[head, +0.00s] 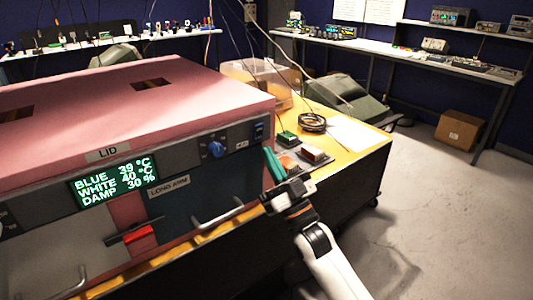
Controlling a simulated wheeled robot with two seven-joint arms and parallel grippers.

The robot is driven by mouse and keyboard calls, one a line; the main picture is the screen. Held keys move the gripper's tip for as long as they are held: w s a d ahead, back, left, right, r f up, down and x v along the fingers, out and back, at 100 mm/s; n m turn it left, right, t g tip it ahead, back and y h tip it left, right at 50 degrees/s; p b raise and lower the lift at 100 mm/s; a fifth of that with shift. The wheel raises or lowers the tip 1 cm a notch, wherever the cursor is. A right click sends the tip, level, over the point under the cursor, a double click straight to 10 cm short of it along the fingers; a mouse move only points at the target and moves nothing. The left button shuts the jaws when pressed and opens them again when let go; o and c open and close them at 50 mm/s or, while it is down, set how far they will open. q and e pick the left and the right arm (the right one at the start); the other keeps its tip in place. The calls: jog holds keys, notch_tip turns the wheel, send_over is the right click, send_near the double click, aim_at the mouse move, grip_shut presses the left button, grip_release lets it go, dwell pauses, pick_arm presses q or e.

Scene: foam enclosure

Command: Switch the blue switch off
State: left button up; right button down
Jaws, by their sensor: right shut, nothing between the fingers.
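The blue switch (258,131) is a small rocker at the right end of the dark control strip on the front of the pink-lidded enclosure (200,92). It is in plain view, but too small to tell which way it is set. My right gripper (268,153) comes in from the lower right. Its teal fingers are shut and empty, and point up toward the panel's right end. In the picture the fingertips are a little below and right of the switch, apart from it. My left gripper is not in view.
A blue knob (215,149) sits left of the switch. A green display (115,182) reads BLUE 39 °C, WHITE 40 °C, DAMP 30 %. Handles (217,217) stick out below. The yellow table (345,168) right of the enclosure holds small boxes, a cable coil (312,122) and a clear bin (258,80).

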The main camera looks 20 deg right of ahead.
jog(key=b+v, duration=0.2)
jog(key=v, duration=0.7)
jog(key=shift+s, duration=0.2)
jog(key=shift+d+f, duration=0.1)
jog(key=shift+f, duration=0.1)
